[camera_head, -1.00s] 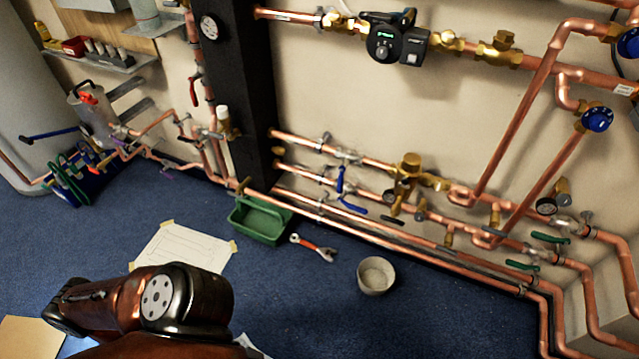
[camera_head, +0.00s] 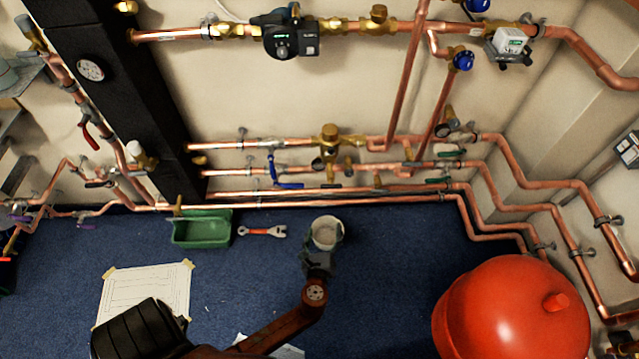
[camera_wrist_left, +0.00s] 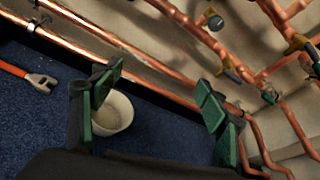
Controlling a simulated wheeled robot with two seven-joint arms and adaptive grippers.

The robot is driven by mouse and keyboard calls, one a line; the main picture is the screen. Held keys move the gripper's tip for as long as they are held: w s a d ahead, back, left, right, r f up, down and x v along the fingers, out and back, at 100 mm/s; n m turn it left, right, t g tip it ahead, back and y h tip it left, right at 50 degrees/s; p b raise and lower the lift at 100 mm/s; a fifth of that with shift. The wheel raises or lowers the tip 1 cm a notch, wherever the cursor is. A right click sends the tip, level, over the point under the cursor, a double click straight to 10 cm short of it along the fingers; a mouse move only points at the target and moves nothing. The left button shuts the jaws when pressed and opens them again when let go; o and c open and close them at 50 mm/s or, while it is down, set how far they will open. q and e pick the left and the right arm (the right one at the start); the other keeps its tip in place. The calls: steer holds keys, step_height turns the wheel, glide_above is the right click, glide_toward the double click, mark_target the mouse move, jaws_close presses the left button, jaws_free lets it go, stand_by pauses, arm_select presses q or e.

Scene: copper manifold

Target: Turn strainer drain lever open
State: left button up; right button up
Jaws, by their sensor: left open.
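Brass fittings with a large round cap (camera_head: 329,138) sit on the copper pipes near the middle of the head view. Blue lever handles (camera_head: 290,186) hang left of them, and small dark parts show below the cap. I cannot tell which of these is the strainer drain lever. A pale bucket (camera_head: 326,232) stands on the floor below the fittings, and it shows in the wrist view too (camera_wrist_left: 113,114). My left gripper (camera_head: 324,246) is open, in front of the bucket in the head view. Its green-padded fingers (camera_wrist_left: 158,108) are apart with nothing held. My right gripper is not in view.
A green tray (camera_head: 202,241), a red-handled wrench (camera_head: 262,231) and a paper sheet (camera_head: 147,288) lie on the blue floor to the left. A large red vessel (camera_head: 510,315) stands at the right. Pipes run low along the wall. Floor between bucket and vessel is clear.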

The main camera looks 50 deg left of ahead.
mark_target(332, 188)
arm_select(q)
steer(key=w+r+m+y+p, duration=0.15)
steer(key=w+r+y, duration=0.25)
steer(key=r, duration=0.8)
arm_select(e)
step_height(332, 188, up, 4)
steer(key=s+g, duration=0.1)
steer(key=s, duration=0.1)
arm_select(q)
steer(key=shift+m, duration=0.45)
steer(key=b+x, duration=0.1)
steer(key=x, duration=0.1)
steer(key=b+x, duration=0.1)
steer(key=x, duration=0.2)
steer(key=r+b+x, duration=0.1)
steer(key=x, duration=0.2)
steer(key=shift+a, duration=0.1)
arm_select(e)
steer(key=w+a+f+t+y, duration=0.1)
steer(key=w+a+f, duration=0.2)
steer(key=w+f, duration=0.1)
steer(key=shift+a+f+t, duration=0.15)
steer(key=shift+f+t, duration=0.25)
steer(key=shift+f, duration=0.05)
arm_select(q)
steer(key=shift+t, duration=0.3)
steer(key=shift+c, duration=0.4)
steer(key=c, duration=1.1)
